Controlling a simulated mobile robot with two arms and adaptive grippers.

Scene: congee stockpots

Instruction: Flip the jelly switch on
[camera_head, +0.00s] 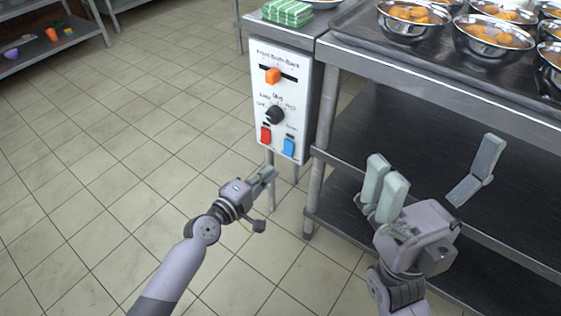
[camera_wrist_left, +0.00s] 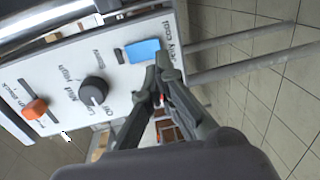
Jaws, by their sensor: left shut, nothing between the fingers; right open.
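A white control panel (camera_head: 282,72) carries a red rocker switch (camera_head: 266,135) at lower left and a blue rocker switch (camera_head: 289,148) at lower right. My left gripper (camera_head: 270,174) is shut and empty, just below the switches in the head view. In the left wrist view, its fingertips (camera_wrist_left: 163,62) are close beside the blue switch (camera_wrist_left: 142,50); contact cannot be told. The fingers hide much of the red switch area there. My right gripper (camera_head: 436,182) is open and empty, in front of the shelving.
An orange slider (camera_head: 273,75) and a black knob (camera_head: 275,114) sit above the switches. A metal rack (camera_head: 420,80) with bowls of food (camera_head: 494,35) stands to the right. Green striped cloth (camera_head: 288,12) lies above the panel. The tiled floor at left is clear.

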